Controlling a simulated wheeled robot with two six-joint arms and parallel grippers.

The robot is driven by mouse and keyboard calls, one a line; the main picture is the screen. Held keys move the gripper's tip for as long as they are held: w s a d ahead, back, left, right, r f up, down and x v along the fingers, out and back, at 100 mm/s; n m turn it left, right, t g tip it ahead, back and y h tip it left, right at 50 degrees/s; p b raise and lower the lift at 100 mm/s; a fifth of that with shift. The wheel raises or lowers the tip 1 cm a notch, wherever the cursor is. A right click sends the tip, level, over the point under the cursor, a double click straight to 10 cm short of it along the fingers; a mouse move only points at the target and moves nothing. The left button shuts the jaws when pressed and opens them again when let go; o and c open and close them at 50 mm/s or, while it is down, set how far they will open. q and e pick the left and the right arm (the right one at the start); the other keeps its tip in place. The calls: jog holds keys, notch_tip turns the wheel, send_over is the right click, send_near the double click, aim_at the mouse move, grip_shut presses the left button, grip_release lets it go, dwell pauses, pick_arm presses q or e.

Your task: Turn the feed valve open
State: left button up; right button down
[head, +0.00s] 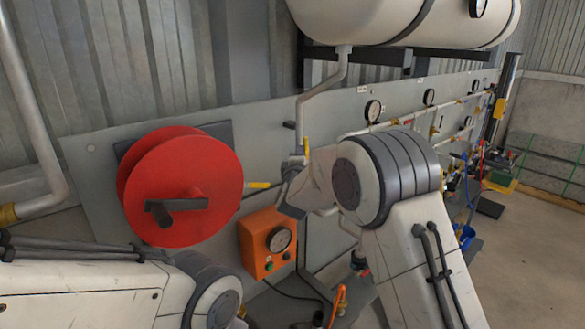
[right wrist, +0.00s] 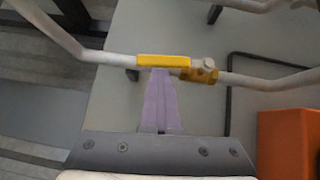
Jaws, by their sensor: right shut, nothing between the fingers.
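The feed valve's yellow lever (right wrist: 163,61) lies along the pale pipe in the right wrist view, in line with it. Its brass body (right wrist: 203,73) sits on the pipe just right of the lever. In the head view the lever (head: 306,147) shows as a small upright yellow bar on the pipe below the tank. My right gripper (right wrist: 160,76) is shut and empty, its violet fingertips at the lever's near edge. I cannot tell whether they touch it. In the head view my right arm hides most of that gripper. My left gripper is out of view; only its arm shows at lower left.
A red reel (head: 165,195) with a dark crank stands left of the pipe. An orange box (head: 265,243) with a gauge is below the valve. The white tank (head: 385,20) hangs above. Gauges and pipework line the grey panel (head: 240,130) to the right. Floor is open at right.

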jog(key=shift+w+d+r, duration=0.2)
jog(key=shift+d, duration=0.15)
jog(key=shift+a+p, duration=0.1)
jog(key=shift+p, duration=0.2)
